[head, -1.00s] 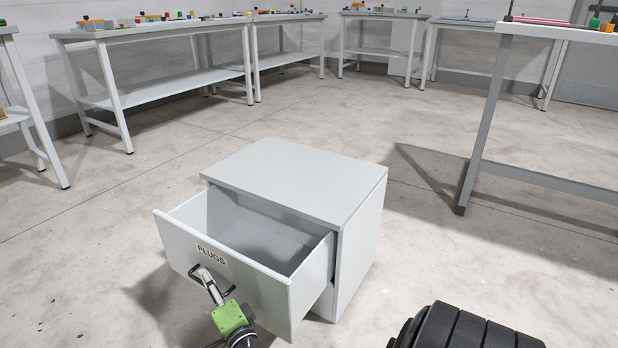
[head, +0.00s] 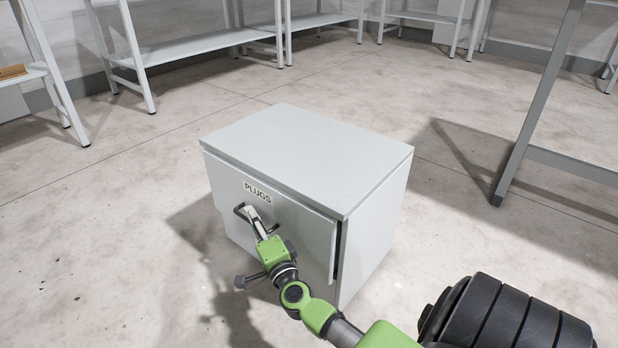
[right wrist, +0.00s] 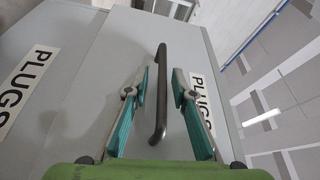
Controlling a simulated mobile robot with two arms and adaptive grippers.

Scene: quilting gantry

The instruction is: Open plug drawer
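The grey plug drawer (head: 295,232), marked PLUGS (head: 257,192), is the upper drawer of a grey cabinet (head: 310,150). It is almost fully in; its front stands slightly proud, with a dark gap at its right edge. My right gripper (head: 251,214) is at its dark bar handle (head: 240,210). In the right wrist view, the handle (right wrist: 160,110) lies between the two teal-padded fingers (right wrist: 162,78), which stand apart with a gap on each side. Contact with the handle cannot be made out. My left gripper is not in view.
A second PLUGS label (right wrist: 27,88) shows on the panel beyond the seam in the right wrist view. White workbenches (head: 200,45) stand along the back wall, and a grey table leg (head: 540,100) is at the right. The floor around the cabinet is clear.

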